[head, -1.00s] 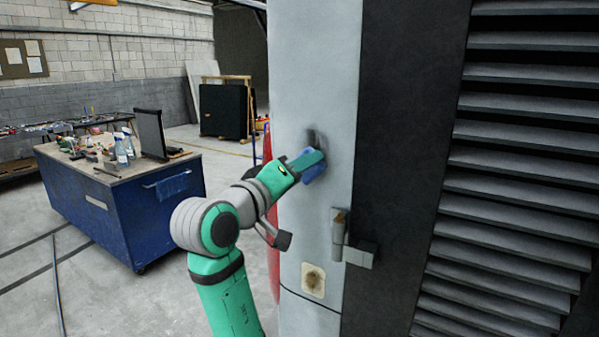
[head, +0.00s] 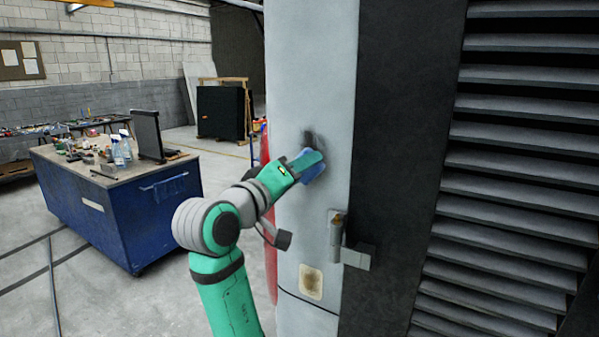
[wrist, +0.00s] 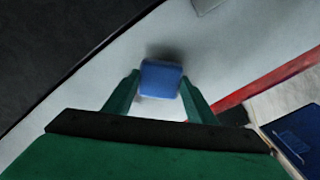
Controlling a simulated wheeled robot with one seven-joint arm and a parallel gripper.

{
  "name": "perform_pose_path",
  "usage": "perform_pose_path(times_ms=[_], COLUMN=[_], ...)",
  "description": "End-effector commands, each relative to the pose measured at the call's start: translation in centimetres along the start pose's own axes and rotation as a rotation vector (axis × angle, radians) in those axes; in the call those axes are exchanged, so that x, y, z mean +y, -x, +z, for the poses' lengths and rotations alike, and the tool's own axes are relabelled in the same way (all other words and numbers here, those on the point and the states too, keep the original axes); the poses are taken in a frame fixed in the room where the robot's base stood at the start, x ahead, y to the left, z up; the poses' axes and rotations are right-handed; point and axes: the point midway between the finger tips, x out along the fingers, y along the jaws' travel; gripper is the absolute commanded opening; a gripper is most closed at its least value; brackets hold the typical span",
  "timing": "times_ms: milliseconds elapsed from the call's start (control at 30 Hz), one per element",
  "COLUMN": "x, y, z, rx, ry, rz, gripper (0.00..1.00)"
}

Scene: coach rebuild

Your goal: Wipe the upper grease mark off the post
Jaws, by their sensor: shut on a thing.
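My gripper (head: 301,163) is shut on a blue cloth or pad (head: 313,173), held at the pale grey post (head: 312,80). In the wrist view the blue pad (wrist: 160,79) sits between the two green fingers. A dark grease mark (head: 308,138) shows on the post just above the pad; its lower part may be hidden behind the pad. In the wrist view a dark smudge (wrist: 165,54) shows beyond the pad's edge. Whether the pad touches the post is hard to tell. A brownish mark on a pale patch (head: 311,281) is lower on the post.
A hinge or latch (head: 339,236) projects from the post below and right of my gripper. A black panel and slatted louvres (head: 520,150) are to the right. A red part (head: 267,230) runs along the post's left side. A blue workbench (head: 115,215) stands at the left.

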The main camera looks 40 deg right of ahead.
Motion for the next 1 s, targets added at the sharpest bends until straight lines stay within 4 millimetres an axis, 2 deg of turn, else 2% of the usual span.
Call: perform_pose_path(times_ms=[700,1000], x=[0.0,1.2], y=[-1.1,-1.0], z=[0.0,-1.1], rx=[0.0,0.001], ry=[0.0,-0.001], rz=[-0.001,0.0], gripper=[0.3,0.3])
